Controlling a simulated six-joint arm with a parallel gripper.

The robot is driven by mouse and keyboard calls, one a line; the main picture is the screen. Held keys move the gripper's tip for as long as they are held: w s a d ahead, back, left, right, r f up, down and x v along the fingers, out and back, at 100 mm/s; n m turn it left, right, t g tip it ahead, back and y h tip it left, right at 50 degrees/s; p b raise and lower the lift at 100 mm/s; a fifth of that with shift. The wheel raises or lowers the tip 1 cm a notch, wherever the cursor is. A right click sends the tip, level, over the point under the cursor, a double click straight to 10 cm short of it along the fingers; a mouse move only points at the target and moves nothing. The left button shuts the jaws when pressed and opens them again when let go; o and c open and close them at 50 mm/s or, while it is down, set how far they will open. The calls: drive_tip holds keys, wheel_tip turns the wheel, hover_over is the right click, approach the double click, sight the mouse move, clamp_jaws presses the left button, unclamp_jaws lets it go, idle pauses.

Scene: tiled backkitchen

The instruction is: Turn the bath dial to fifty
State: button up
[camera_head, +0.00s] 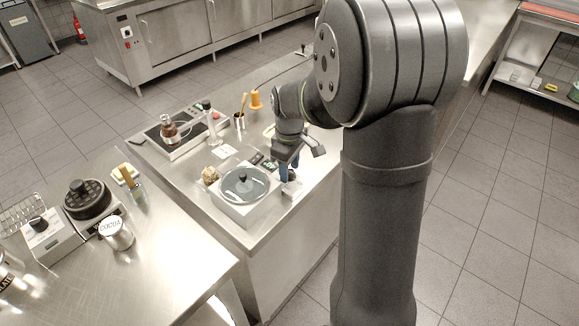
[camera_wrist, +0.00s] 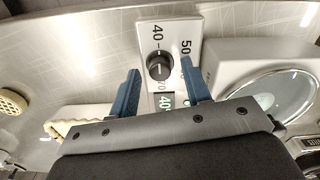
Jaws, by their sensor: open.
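The bath dial, a round black knob (camera_wrist: 159,66), sits on a white panel (camera_wrist: 183,28) in the wrist view. The panel is printed with 40, 50 and a partly covered 70. A small display (camera_wrist: 166,100) below the knob reads about 40. The knob bears a light line, but I cannot tell exactly where it points. My gripper (camera_wrist: 160,68) is open, one blue finger on each side of the knob; contact is unclear. The white bath (camera_head: 232,207) with its round lid (camera_head: 245,184) stands left of my gripper (camera_head: 289,178) in the head view, where the dial is hidden.
A hotplate (camera_head: 160,150) with a brown flask (camera_head: 171,131) stands behind on the steel counter. A small rough beige object (camera_head: 210,175) is beside the bath. A brush pot (camera_head: 238,121) and a yellow-orange object (camera_head: 256,99) stand farther back. The counter edge lies close to the bath.

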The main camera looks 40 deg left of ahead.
clamp_jaws()
drive_tip(key=shift+m, duration=0.4)
drive_tip(key=m, duration=0.4)
drive_tip(key=shift+m, duration=0.4)
drive_tip(key=m, duration=0.6)
idle(0.4)
unclamp_jaws()
